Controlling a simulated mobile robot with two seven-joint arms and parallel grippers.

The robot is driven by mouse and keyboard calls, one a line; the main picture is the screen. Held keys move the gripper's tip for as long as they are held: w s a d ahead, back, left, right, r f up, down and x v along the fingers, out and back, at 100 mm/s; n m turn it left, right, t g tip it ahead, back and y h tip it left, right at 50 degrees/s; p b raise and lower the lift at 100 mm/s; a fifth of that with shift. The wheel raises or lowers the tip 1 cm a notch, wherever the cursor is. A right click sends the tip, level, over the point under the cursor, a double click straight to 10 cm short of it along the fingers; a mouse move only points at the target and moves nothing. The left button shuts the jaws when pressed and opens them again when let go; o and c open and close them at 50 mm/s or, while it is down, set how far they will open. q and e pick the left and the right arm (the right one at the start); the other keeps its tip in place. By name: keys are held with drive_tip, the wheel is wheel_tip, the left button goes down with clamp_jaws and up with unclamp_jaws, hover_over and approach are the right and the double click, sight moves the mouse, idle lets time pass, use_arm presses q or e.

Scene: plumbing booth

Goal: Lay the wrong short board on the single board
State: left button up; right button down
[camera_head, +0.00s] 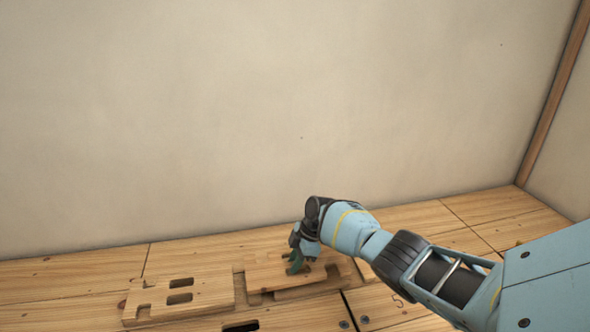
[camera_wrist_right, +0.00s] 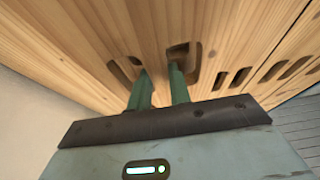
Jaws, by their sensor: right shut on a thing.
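My right gripper (camera_head: 296,262) is shut on a short wooden board (camera_head: 266,274), with its green fingers at the board's slots. In the right wrist view the fingers (camera_wrist_right: 160,84) go into two slots of this board (camera_wrist_right: 150,40), one on each side of the wood between them. The held board is over or on another wooden board (camera_head: 312,287), whose edge shows below it; I cannot tell whether they touch. To the left, another notched board (camera_head: 210,296) with two slots lies on the wooden surface. My left gripper is out of view.
The wooden bench top (camera_head: 60,275) runs along a plain beige wall (camera_head: 200,120). Its left part is clear. A dark slot (camera_head: 241,326) opens at the front edge. A side wall (camera_head: 570,130) closes off the right. More slots (camera_wrist_right: 238,78) show at right in the wrist view.

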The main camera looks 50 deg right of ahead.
drive_tip(key=shift+f, duration=1.5)
drive_tip(key=c, duration=1.2)
unclamp_jaws()
drive_tip(key=shift+r, duration=0.1)
drive_tip(key=p+v, duration=0.5)
drive_tip(key=v, duration=0.2)
drive_tip(key=shift+s+d+r+p, duration=0.1)
drive_tip(key=shift+d+r+p, duration=0.05)
drive_tip(key=shift+r+p, duration=0.2)
drive_tip(key=shift+f, duration=0.1)
